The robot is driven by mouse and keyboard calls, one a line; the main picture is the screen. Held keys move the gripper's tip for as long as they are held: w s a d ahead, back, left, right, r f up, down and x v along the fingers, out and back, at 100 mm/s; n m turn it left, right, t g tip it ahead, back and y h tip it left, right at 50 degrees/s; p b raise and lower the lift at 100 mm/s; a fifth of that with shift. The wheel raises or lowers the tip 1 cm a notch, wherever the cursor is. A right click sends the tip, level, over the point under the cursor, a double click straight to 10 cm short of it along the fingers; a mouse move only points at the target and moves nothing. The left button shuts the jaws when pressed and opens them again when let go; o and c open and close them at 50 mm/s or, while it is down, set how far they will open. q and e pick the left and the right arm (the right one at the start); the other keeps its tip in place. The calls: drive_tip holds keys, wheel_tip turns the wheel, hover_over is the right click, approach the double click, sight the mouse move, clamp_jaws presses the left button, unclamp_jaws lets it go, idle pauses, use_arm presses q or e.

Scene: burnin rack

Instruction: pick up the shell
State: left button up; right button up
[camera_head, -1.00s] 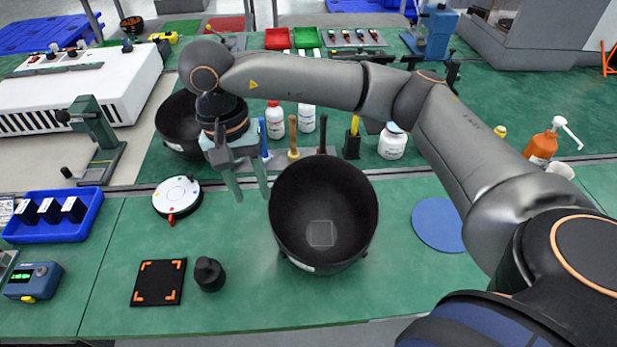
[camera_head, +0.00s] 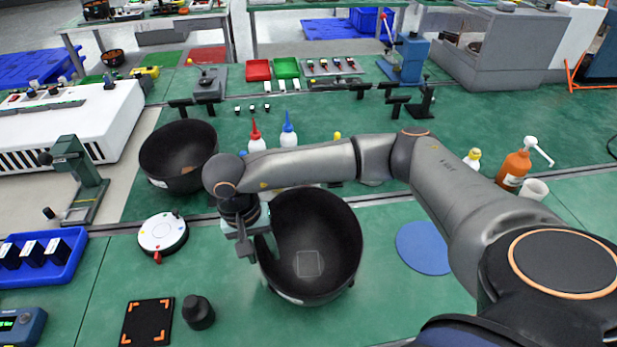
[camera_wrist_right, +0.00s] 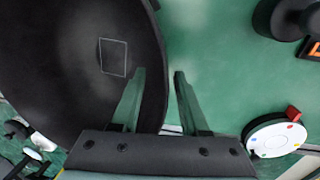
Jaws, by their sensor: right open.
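A large black bowl-shaped shell (camera_head: 318,235) stands open side up on the green bench, with a pale square outline inside its bottom. It also fills the left of the right wrist view (camera_wrist_right: 75,85). My right gripper (camera_head: 256,256) is at the shell's left rim, pointing down, open and empty. In the right wrist view its fingers (camera_wrist_right: 158,75) are apart, one over the shell's inside and the other over the green bench outside, with the rim line between them. Whether either finger touches the wall cannot be told. My left gripper is not in view.
A second black bowl (camera_head: 178,160) stands behind left. A white round device (camera_head: 162,234), a black knob-like part (camera_head: 198,312) and a black square mat (camera_head: 147,322) lie left of the shell. A blue disc (camera_head: 424,248) lies right. Bottles (camera_head: 288,135) stand behind my right arm.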

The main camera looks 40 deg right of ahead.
drive_tip(key=shift+f, duration=0.35)
drive_tip(key=shift+c, duration=0.3)
clamp_jaws()
idle(0.9)
